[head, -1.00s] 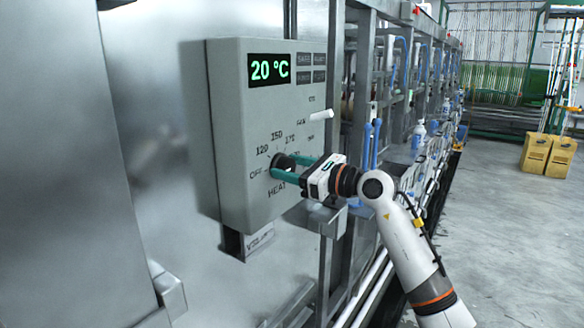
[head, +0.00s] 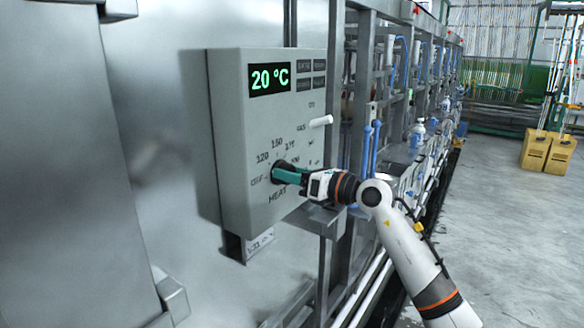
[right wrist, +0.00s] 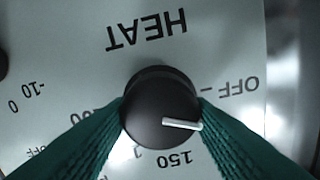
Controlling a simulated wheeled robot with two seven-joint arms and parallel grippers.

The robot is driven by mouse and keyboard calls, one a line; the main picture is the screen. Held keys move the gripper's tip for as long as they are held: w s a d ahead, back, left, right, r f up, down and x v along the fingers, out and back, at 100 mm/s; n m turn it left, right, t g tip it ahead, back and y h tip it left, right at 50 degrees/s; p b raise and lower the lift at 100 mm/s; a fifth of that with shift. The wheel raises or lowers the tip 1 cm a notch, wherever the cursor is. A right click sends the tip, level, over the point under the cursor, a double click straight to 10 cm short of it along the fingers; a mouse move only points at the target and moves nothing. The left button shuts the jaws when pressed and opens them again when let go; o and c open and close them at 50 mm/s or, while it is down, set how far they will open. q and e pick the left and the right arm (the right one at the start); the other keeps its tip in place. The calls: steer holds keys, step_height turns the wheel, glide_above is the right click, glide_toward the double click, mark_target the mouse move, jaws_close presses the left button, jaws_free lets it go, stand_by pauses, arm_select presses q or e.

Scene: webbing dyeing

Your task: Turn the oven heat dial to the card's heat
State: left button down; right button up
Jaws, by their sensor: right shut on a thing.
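The heat dial is a round black knob (right wrist: 150,88) with a white pointer line, above the word HEAT on the grey control box (head: 226,150). My right gripper (head: 279,173) has its teal fingers closed on the dial, one on each side in the right wrist view (right wrist: 160,115). There, upside down, the pointer aims right and slightly down, between OFF and 150; the right finger hides the scale there. In the head view the scale runs from OFF through 120 and 150. The display (head: 270,78) reads 20 °C. I see no readable heat card. My left gripper is out of view.
A white lever (head: 320,121) sticks out of the box above my right gripper. A small label plate (head: 260,243) hangs under the box, its text unclear. Metal frames with blue-handled items stand behind. The floor to the right is clear up to yellow boxes (head: 548,150).

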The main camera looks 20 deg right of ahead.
steer(key=shift+m+p, duration=1.7)
steer(key=shift+m, duration=0.3)
steer(key=o, duration=1)
steer(key=shift+d, duration=0.1)
steer(key=shift+f, duration=0.1)
steer(key=b+v, duration=0.6)
steer(key=v, duration=0.6)
steer(key=shift+w, duration=0.1)
